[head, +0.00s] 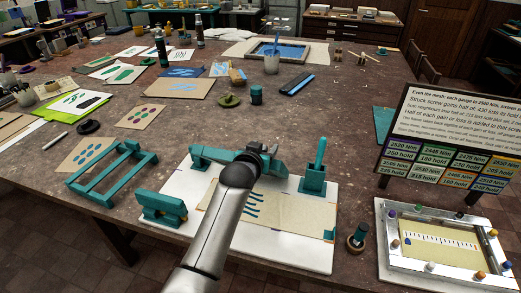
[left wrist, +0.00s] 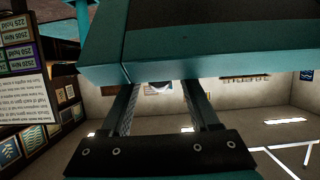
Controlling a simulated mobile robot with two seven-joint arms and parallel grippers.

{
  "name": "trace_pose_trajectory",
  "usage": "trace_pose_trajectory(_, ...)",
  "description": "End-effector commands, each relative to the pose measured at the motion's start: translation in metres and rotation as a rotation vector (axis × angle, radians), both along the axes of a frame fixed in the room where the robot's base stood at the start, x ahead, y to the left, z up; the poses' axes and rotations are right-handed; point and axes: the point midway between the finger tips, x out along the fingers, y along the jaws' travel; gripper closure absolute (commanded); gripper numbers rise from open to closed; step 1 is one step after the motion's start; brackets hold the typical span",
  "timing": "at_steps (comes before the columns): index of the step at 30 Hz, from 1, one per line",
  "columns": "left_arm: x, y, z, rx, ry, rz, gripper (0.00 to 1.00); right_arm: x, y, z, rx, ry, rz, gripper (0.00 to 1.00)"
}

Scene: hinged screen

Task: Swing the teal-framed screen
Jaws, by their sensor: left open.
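A teal open frame (head: 105,172) with crossbars lies left of the white board (head: 285,252); I see no mesh in it. Teal clamp-like blocks (head: 162,208) stand along the board's left side, the far one (head: 203,157) partly beside my arm. A sheet with blue strokes (head: 285,212) lies on the board. My left gripper (head: 278,165) is open above the board's far part. In the left wrist view its fingers (left wrist: 163,90) stand apart, with a wide teal-edged dark piece (left wrist: 150,68) across their tips; I cannot tell which part it is. My right gripper is not in view.
A teal holder with an upright handle (head: 313,180) stands at the board's right. A small jar (head: 356,238), a metal-framed tray (head: 448,250) and a sign (head: 458,120) are farther right. Pots, papers and a blue tray (head: 284,53) sit behind.

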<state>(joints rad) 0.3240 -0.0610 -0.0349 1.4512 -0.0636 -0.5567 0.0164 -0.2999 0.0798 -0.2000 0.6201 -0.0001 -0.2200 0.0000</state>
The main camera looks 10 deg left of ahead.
Motion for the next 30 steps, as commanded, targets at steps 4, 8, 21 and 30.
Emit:
trace_pose_trajectory(4, -0.008, 0.0, 0.001, 0.0, 0.002, 0.0, 0.38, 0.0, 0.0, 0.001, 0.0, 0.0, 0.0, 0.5)
trace_pose_trajectory(8, -0.02, 0.001, 0.006, 0.0, 0.002, 0.0, 0.38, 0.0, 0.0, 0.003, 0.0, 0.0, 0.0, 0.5)
trace_pose_trajectory(21, -0.076, 0.002, 0.027, 0.0, -0.001, 0.0, 0.38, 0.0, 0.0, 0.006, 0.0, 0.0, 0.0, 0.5)
trace_pose_trajectory(30, -0.117, 0.004, 0.043, 0.0, -0.001, 0.0, 0.38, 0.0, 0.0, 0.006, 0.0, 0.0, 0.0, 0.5)
